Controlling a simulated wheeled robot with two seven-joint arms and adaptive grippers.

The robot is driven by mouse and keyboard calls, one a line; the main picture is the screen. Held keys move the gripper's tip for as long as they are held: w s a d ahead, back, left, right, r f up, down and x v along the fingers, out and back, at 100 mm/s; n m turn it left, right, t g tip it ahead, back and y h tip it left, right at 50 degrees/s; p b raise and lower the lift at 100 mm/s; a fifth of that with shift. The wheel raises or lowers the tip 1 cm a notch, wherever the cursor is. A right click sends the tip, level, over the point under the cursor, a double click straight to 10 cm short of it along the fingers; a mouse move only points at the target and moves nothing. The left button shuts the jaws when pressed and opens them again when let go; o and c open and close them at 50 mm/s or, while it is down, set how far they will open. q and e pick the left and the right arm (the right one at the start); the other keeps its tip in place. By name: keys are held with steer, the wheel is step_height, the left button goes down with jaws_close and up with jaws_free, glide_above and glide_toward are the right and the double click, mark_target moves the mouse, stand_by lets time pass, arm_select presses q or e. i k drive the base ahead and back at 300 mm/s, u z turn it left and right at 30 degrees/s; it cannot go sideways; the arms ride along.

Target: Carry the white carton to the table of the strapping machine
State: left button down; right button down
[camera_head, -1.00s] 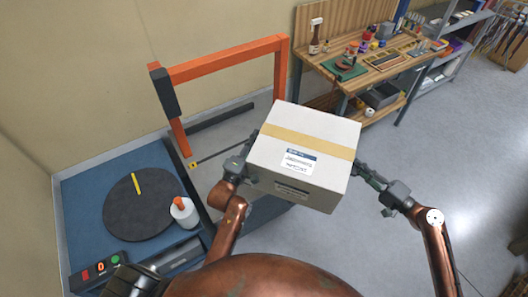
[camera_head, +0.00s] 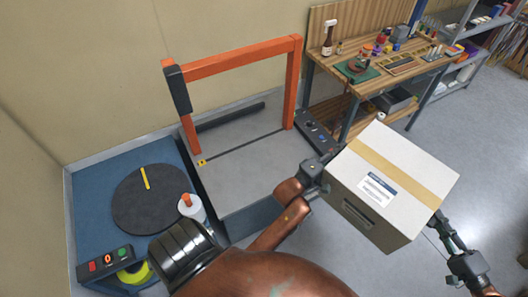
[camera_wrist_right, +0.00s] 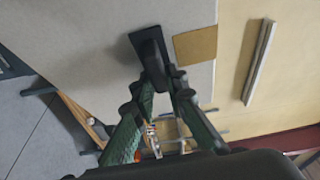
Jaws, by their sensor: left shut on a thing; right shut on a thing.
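The white carton (camera_head: 395,175), with a tan tape band and a label on top, is held in the air between my two grippers, right of the strapping machine. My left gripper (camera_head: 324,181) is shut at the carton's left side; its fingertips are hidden. My right gripper (camera_head: 438,222) is shut on the right side. In the right wrist view its fingers (camera_wrist_right: 153,62) meet at a dark slot in the carton wall (camera_wrist_right: 95,45). The strapping machine has an orange arch (camera_head: 240,58) and a bare grey table (camera_head: 240,165), apart from the carton.
A blue stand with a black turntable (camera_head: 150,205) and a white roll (camera_head: 193,207) is at the left. A wooden workbench (camera_head: 395,70) with tools stands behind the carton. Shelves (camera_head: 475,40) are at the back right. Open floor (camera_head: 490,150) lies to the right.

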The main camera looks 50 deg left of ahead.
mark_target(252, 154)
steer(key=z, duration=0.05)
steer(key=i, duration=2.05)
steer(key=u, duration=2.7)
steer(key=i, duration=0.3)
steer(key=u, duration=0.1)
